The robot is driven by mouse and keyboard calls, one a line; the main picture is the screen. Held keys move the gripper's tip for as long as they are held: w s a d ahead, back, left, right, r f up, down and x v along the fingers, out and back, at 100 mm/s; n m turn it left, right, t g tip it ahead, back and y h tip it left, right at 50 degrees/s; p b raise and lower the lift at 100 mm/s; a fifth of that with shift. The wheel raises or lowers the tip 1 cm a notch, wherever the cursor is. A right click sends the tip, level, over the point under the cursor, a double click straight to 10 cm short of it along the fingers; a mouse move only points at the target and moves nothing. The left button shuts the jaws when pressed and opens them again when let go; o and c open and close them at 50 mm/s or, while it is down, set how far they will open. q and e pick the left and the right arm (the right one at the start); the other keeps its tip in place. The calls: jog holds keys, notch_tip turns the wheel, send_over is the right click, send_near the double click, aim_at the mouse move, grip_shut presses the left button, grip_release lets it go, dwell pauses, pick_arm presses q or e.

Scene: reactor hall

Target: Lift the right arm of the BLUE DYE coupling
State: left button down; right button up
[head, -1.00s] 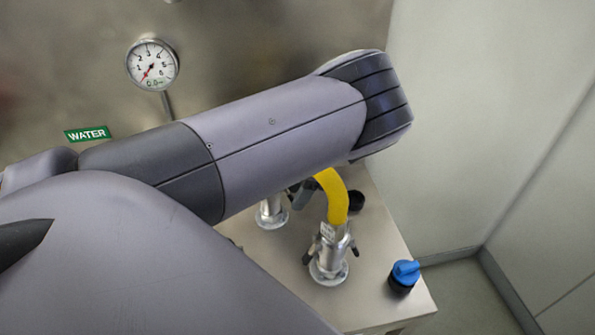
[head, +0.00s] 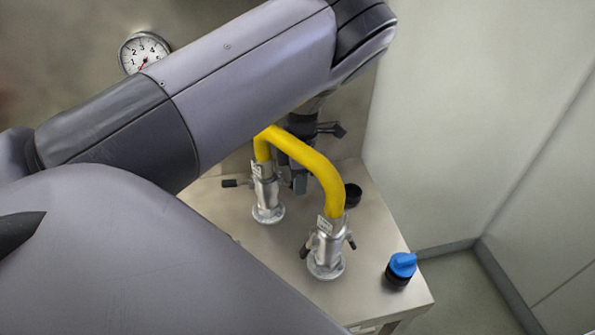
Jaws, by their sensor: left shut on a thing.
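Two silver couplings stand upright on a steel bench, joined by a curved yellow hose (head: 308,155). The rear left coupling (head: 267,200) has its left arm (head: 236,183) standing out level to the left. My left gripper (head: 297,182), dark and partly behind the hose, is at this coupling's right side, shut on what seems its right arm; the grip is mostly hidden. The front coupling (head: 327,252) has both arms hanging down along its sides. The tags on the hose ends are too small to read, so I cannot tell which coupling is BLUE DYE. My right gripper is not in view.
A blue-topped black cap (head: 401,268) sits near the bench's (head: 385,240) right front corner. A black round piece (head: 352,195) lies behind the front coupling. A pressure gauge (head: 145,50) is on the steel wall, partly covered by my arm. A pale wall (head: 470,110) rises at right.

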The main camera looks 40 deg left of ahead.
pick_arm(q)
jog(key=c, duration=1)
grip_release()
notch_tip(320, 180, up, 12)
jog(key=b, duration=0.1)
